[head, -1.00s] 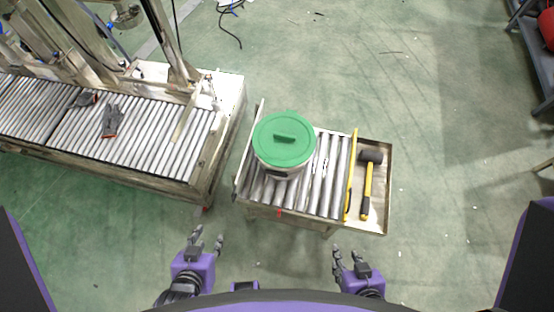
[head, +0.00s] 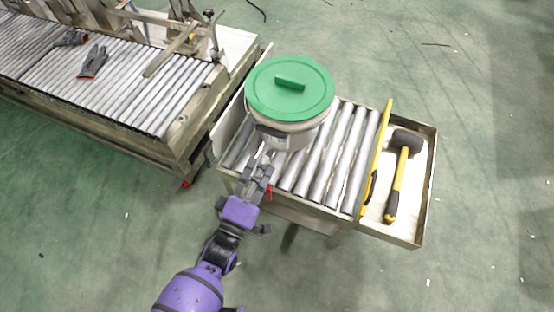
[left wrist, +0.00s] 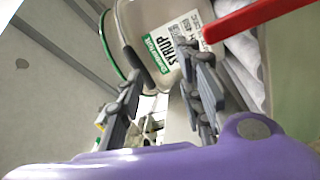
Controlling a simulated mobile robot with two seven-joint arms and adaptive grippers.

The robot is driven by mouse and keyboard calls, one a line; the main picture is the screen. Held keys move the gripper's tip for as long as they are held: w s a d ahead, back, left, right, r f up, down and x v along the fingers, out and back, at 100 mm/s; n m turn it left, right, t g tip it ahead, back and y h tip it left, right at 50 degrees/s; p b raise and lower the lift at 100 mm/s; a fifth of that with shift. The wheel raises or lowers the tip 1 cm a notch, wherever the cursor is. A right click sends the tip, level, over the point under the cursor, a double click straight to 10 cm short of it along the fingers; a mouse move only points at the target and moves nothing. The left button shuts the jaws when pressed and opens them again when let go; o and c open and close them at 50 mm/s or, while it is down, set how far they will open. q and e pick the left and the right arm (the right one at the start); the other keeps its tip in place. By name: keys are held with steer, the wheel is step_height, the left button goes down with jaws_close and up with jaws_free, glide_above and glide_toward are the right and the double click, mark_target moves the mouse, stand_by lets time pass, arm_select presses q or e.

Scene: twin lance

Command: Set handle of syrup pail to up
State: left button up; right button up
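The syrup pail (head: 288,136) is white with a green lid (head: 290,88) and stands upright on a short roller stand. Its label reads SYRUP in the left wrist view (left wrist: 172,45). A dark handle grip (head: 271,135) hangs low on the pail's near side, below the rim; a dark bar beside the label (left wrist: 131,62) looks like the same grip. My left gripper (head: 262,166) is in front of the pail, just below the grip. In the left wrist view its fingers (left wrist: 163,78) are apart with nothing clearly between them. My right gripper is out of view.
The roller stand (head: 330,165) has a red lever (head: 268,193) close to my left gripper. A yellow level (head: 380,160) and a mallet (head: 398,180) lie at its right, the mallet in a side tray (head: 421,215). A larger conveyor (head: 130,85) with gloves stands at the left.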

mark_target(275, 123)
arm_select(q)
steer(key=w+d+r+n+t, duration=0.1)
steer(key=w+d+r+n, duration=0.1)
steer(key=w, duration=0.4)
step_height(275, 123, up, 3)
steer(key=shift+f+n+b, duration=0.1)
steer(key=shift+n+b, duration=0.35)
steer(key=shift+n, duration=0.15)
steer(key=shift+c, duration=0.2)
jaws_close()
